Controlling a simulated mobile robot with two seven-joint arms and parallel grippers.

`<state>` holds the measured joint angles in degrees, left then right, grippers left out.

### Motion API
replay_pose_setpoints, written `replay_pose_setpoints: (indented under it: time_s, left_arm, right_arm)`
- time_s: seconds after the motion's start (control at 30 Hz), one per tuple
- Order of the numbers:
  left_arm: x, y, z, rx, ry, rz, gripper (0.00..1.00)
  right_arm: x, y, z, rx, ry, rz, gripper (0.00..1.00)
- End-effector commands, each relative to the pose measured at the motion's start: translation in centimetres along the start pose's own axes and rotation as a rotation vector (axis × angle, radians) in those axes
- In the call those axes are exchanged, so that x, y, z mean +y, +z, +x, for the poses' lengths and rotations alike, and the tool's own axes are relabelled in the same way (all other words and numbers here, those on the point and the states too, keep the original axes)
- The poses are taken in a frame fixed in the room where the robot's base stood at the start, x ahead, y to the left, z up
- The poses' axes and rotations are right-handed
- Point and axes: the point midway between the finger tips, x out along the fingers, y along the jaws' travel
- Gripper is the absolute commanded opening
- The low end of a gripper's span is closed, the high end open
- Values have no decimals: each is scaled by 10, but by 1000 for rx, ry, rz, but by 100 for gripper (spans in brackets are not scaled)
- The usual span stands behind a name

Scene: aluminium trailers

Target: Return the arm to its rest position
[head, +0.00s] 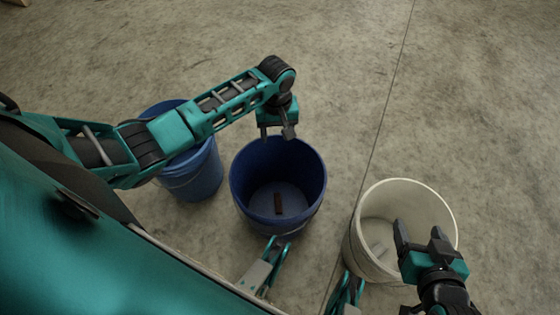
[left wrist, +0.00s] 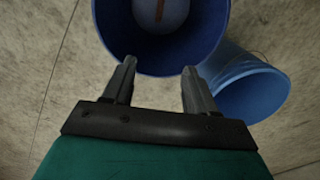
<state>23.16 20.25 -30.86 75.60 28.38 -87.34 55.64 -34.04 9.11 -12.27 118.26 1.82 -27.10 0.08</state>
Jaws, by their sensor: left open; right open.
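My left gripper (head: 277,132) is open and empty above the far rim of the middle blue bucket (head: 238,192), its arm stretched in from the left. In the left wrist view its two fingers (left wrist: 158,88) are apart with nothing between them, and the blue bucket (left wrist: 118,38) lies beyond them.
A second blue bucket (head: 197,178) stands at the left, partly behind my left arm. It also shows in the left wrist view (left wrist: 255,88). The concrete floor (head: 450,90) behind the buckets is clear.

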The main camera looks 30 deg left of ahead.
Motion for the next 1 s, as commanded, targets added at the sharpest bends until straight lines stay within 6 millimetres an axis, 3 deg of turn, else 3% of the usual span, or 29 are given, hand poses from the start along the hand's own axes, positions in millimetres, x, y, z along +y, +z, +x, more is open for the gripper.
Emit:
replay_pose_setpoints:
  time_s: [0.53, 0.67, 0.8, 1.0]
  left_arm:
    - [3, 7, 5, 7, 22, 29, 57]
    - [14, 34, 20, 55, 122, 144, 57]
    - [27, 72, 29, 180, 283, 321, 57]
    - [28, 113, 10, 443, 442, 524, 57]
  right_arm:
    - [-2, -2, 0, 2, -1, 11, 71]
    - [-2, -2, 0, 3, -1, 12, 71]
    - [-2, -2, 0, 3, -1, 11, 71]
    - [-3, -3, 0, 4, -2, 11, 71]
